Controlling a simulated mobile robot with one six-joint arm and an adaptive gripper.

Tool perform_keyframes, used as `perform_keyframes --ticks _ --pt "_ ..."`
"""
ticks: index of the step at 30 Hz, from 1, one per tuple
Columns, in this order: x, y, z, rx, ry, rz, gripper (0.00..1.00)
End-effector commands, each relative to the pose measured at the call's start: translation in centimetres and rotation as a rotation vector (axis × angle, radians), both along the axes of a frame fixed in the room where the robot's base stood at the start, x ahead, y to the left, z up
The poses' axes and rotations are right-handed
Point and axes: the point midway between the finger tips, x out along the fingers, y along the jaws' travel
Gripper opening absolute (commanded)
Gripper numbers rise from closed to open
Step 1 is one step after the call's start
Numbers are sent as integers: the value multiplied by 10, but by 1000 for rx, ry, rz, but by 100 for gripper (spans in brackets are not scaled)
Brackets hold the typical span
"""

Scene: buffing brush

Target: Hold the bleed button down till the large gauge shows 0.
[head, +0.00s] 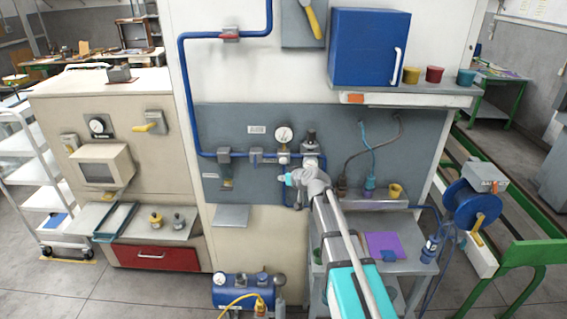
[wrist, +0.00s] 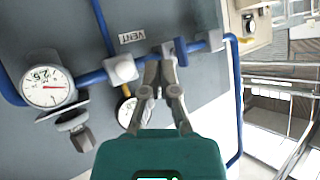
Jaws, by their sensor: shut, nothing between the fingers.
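In the wrist view a round white gauge (wrist: 47,87) looks the largest. Its red needle stands off to the right in this turned picture, and the exact reading is too small to tell. The head view shows a white dial (head: 284,134) above the pipe. I cannot tell for sure which dial is the large gauge. I cannot pick out the bleed button. My gripper (wrist: 160,66) is shut and empty, its fingertips in front of the pipe fittings; it also shows in the head view (head: 288,180).
The blue pipe (head: 180,95) runs along the grey panel (head: 420,130). A VENT label (wrist: 132,37) is upside down in the wrist view. A dark knob (wrist: 80,138) sticks out near the largest-looking gauge. Hanging cables (head: 370,145) and a shelf (head: 230,215) are close by.

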Motion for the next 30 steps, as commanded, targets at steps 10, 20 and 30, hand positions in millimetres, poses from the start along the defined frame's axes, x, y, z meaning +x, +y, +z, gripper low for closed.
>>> perform_keyframes --ticks 10,20,30 --pt "35 -1 0 0 0 0 0" --pt "67 -2 0 0 0 0 0" --pt "79 -3 0 0 0 0 0"
